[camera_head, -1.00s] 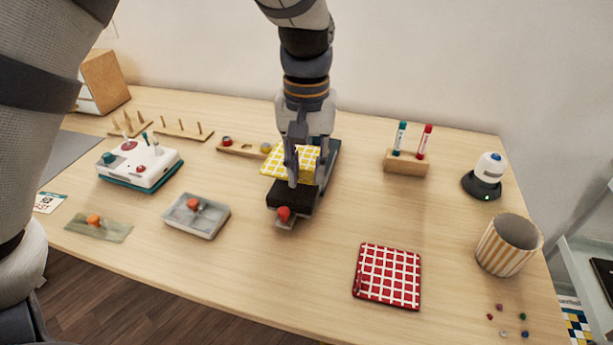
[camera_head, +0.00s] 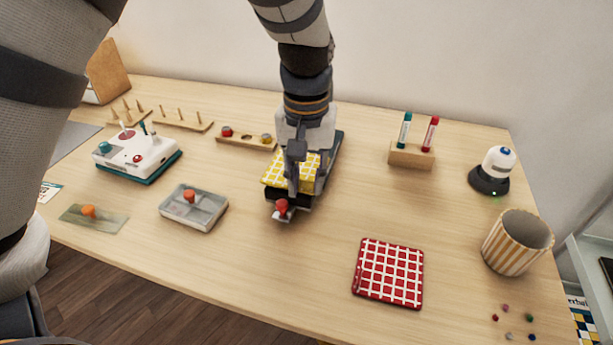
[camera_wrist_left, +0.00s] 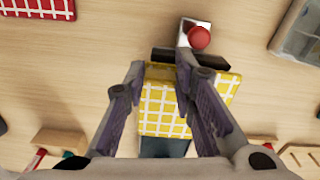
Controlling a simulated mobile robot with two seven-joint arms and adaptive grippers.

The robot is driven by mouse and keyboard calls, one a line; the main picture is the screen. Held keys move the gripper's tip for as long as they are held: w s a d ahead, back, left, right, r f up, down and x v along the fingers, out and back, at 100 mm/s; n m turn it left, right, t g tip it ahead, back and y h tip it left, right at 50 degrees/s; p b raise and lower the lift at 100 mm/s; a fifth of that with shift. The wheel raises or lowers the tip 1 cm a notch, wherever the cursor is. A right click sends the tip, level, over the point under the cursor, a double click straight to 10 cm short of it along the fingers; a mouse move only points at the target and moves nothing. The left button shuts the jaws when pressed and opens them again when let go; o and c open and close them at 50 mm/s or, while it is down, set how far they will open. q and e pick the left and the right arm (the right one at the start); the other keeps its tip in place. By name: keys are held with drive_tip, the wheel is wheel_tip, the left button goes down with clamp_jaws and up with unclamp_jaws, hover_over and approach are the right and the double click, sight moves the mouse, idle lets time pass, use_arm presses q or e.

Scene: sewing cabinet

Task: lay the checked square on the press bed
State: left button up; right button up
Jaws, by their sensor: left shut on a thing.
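The yellow-and-white checked square (camera_head: 272,172) lies flat over the black press bed (camera_head: 330,152), and whether it fully touches the bed I cannot tell. It also shows in the wrist view (camera_wrist_left: 160,108), covering the middle of the press, with dark press parts past its edges. My left gripper (camera_head: 293,190) reaches down from above and is shut on the yellow square. In the wrist view its two fingers (camera_wrist_left: 160,75) stand over the square near the red-knobbed end. The press's red knob (camera_head: 281,206) sits at its front end. My right gripper is not in view.
A red checked square (camera_head: 389,273) lies on the table to the right. A grey tray (camera_head: 194,208) and a white machine (camera_head: 138,157) stand left. A marker stand (camera_head: 411,156), a white lamp-like device (camera_head: 491,172) and a striped cup (camera_head: 516,243) stand right. Table between press and red square is clear.

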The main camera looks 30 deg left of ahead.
use_arm(q)
drive_tip(key=shift+f+p, duration=0.35)
drive_tip(key=shift+f, duration=0.05)
idle(2.2)
drive_tip(key=o, duration=0.9)
drive_tip(key=shift+o, duration=0.2)
wheel_tip(320, 180, up, 12)
